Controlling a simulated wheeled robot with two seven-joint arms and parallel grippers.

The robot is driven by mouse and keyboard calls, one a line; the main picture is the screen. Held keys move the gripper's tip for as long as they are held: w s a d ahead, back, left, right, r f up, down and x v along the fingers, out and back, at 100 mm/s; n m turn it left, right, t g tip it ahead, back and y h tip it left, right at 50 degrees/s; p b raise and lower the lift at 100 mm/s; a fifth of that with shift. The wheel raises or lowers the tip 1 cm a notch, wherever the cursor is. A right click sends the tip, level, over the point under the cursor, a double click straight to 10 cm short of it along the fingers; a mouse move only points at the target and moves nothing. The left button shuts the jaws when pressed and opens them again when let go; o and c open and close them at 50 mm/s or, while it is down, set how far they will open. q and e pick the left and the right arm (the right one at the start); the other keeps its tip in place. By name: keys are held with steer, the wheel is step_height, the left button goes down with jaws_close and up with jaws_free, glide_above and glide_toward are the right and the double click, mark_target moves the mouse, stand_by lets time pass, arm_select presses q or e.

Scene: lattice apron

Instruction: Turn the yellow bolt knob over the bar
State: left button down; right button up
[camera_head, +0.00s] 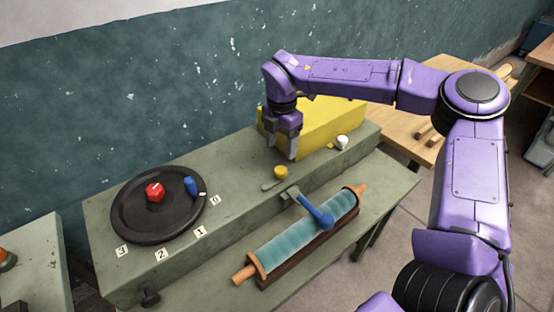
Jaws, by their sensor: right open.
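The yellow bolt knob (281,172) sits on the top of the grey-green bench housing, near its front edge, with a small flat grey piece (270,186) beside it. My right gripper (283,152) points down just above and behind the knob. Its jaws are open and empty, and they look apart from the knob. I cannot make out a separate bar clearly; a grey bracket with a blue-handled lever (317,212) stands in front of the knob. My left gripper is out of view.
A yellow box (325,122) stands close behind my right gripper, with a white knob (342,142) at its right. A black dial (135,222) with red and blue knobs lies left. A teal roller (290,248) lies in front. The housing top between dial and knob is clear.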

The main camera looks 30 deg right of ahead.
mark_target(281, 169)
step_height(281, 169, down, 8)
steer(key=shift+f+p, duration=0.1)
steer(key=shift+p, duration=0.7)
steer(key=shift+s+f, duration=0.1)
steer(key=shift+f, duration=0.05)
steer(key=c, duration=1.1)
